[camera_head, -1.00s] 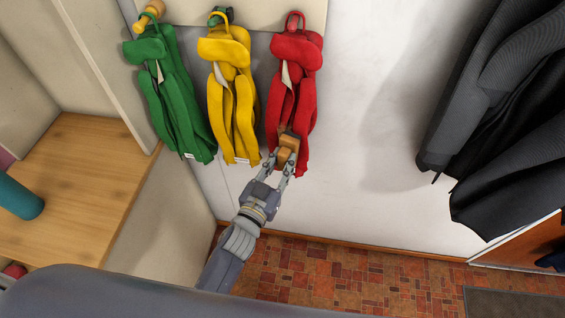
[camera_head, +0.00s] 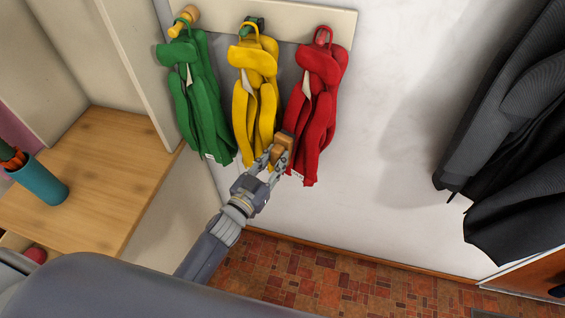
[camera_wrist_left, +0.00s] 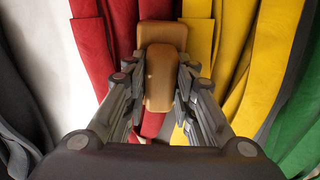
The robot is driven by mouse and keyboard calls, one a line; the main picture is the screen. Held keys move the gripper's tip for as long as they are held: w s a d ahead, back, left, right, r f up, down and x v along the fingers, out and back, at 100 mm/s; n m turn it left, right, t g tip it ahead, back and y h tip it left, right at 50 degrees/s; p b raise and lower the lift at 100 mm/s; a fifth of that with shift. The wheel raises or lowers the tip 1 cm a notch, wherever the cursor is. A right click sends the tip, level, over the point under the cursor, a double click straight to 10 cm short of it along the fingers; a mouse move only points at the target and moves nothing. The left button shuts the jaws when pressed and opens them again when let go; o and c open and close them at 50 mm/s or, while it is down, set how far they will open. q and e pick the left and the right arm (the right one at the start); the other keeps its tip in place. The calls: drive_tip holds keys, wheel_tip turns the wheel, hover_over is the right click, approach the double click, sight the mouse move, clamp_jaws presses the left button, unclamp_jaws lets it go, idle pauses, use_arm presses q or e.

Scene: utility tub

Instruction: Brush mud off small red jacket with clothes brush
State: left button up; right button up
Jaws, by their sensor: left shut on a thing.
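The small red jacket (camera_head: 318,95) hangs from a hook on the wall board, at the right of three small jackets. My left gripper (camera_head: 273,160) is shut on the clothes brush (camera_head: 283,147), a brown wooden block. The brush is at the lower left part of the red jacket, close to the yellow jacket's edge. In the left wrist view the brush (camera_wrist_left: 160,78) sits between the fingers, in front of the red jacket (camera_wrist_left: 100,50). Its bristles are hidden, and I cannot tell whether it touches the cloth. No mud can be made out. My right gripper is not in view.
A yellow jacket (camera_head: 255,90) and a green jacket (camera_head: 198,100) hang left of the red one. Dark grey coats (camera_head: 510,130) hang at the far right. A wooden shelf (camera_head: 110,185) with a teal cup (camera_head: 40,180) is at the left. White wall between red jacket and coats is bare.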

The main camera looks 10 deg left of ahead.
sight(273, 151)
use_arm(q)
drive_tip(key=shift+w+r+p, duration=0.25)
drive_tip(key=shift+r+p, duration=0.75)
drive_tip(key=shift+r, duration=0.1)
drive_tip(key=shift+c, duration=0.2)
drive_tip(key=shift+s+d, duration=1.2)
drive_tip(key=shift+d, duration=2.5)
drive_tip(key=shift+w+a+r+p, duration=0.3)
drive_tip(key=shift+a+p, duration=0.1)
drive_tip(key=shift+a, duration=0.45)
drive_tip(key=shift+w+a+r+p, duration=0.25)
drive_tip(key=shift+w+a+p, duration=0.15)
drive_tip(key=shift+a, duration=0.45)
drive_tip(key=shift+w+a+r+p, duration=0.3)
drive_tip(key=shift+a+p, duration=0.1)
drive_tip(key=shift+a, duration=0.45)
drive_tip(key=shift+w+a, duration=0.15)
drive_tip(key=shift+a, duration=0.5)
drive_tip(key=shift+w+a, duration=0.15)
drive_tip(key=shift+a, duration=0.45)
drive_tip(key=shift+s, duration=0.1)
